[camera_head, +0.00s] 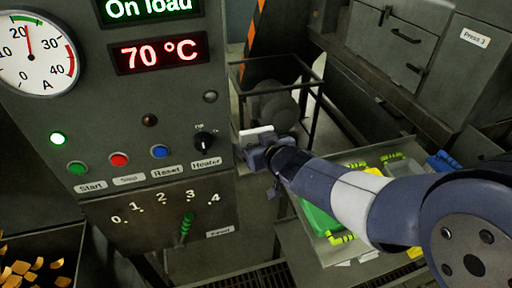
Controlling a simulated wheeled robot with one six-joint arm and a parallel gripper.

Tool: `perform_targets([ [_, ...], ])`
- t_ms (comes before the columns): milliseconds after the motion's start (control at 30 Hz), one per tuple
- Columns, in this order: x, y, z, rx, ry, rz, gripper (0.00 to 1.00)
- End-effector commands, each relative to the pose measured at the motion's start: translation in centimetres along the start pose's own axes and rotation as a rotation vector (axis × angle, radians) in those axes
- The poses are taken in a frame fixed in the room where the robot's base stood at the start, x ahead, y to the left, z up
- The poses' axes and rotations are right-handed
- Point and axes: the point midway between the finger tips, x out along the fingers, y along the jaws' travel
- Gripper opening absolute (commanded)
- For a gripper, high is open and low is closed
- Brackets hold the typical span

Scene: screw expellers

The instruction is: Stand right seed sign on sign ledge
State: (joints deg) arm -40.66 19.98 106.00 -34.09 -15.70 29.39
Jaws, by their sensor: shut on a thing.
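My gripper (256,148) is beside the right edge of the control panel, at the end of my blue and white arm. A small pale plate (258,131) shows at its jaws, which are shut on it. I cannot read any mark on the plate, so I cannot tell which sign it is. I cannot make out a sign ledge in this view.
The control panel (60,120) with dial, buttons and lever (187,228) fills the left. A dark metal frame (318,100) stands behind my gripper. A tray (333,255) with green and yellow items lies partly under my arm. Grey cabinets (390,40) stand at the back right.

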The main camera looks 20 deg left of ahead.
Motion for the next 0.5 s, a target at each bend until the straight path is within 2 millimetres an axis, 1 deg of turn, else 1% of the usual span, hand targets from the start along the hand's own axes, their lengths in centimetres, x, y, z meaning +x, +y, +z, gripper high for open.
perform_targets([
  [33,0.17,0.02,0.40,0.002,0.001,0.000,0.56],
  [300,0.13,0.02,0.34,0.000,0.003,0.000,0.56],
  [433,0.31,0.02,0.78,0.000,0.002,0.000,0.56],
  [467,0.30,0.01,0.76,0.000,0.002,0.000,0.78],
  [500,0.25,0.01,0.66,0.000,0.002,0.000,0.81],
])
